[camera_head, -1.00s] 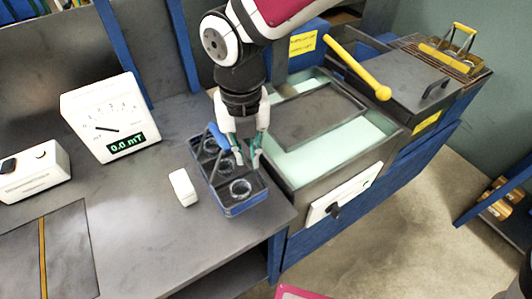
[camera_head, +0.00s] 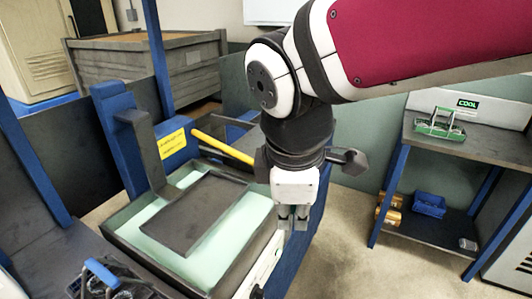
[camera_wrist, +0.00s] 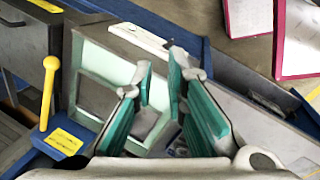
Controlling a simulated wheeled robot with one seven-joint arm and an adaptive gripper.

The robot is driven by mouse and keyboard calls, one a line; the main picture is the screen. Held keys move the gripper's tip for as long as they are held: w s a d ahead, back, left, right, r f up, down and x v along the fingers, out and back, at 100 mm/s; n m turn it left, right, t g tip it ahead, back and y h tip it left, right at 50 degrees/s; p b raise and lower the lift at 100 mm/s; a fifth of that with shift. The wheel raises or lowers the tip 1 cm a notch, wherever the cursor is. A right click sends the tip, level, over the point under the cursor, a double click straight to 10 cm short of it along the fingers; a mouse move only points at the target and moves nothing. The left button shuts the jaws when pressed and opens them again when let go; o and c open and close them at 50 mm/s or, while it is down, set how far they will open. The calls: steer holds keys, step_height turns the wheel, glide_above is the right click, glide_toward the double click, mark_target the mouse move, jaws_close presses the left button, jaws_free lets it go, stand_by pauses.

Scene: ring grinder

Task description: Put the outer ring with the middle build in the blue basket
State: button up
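A small blue basket (camera_head: 429,204) sits on the lower shelf at the right in the head view. A blue carrier (camera_head: 100,284) is cut off at the lower left corner. Its contents are too cropped to tell apart, so I cannot pick out the outer ring with the middle build. My gripper (camera_head: 292,222) points down over the right front edge of the machine, well right of the carrier and left of the shelf. In the wrist view its green-padded fingers (camera_wrist: 160,72) stand apart, and I see nothing held between them.
The grinder's pale green basin (camera_head: 235,228) holds a dark plate (camera_head: 195,212), with a yellow handle (camera_head: 222,147) behind. At the right, a shelf unit (camera_head: 460,149) bears a green rack (camera_head: 438,124) on top and golden cylinders (camera_head: 388,207) below. Open floor lies before the shelf.

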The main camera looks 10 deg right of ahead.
steer(key=s+d+r+m+t+y, duration=0.1)
steer(key=s+d+m, duration=0.6)
steer(key=m, duration=0.7)
steer(key=shift+s+d+r+m+t, duration=0.3)
steer(key=shift+s+d, duration=0.05)
steer(key=shift+s, duration=0.1)
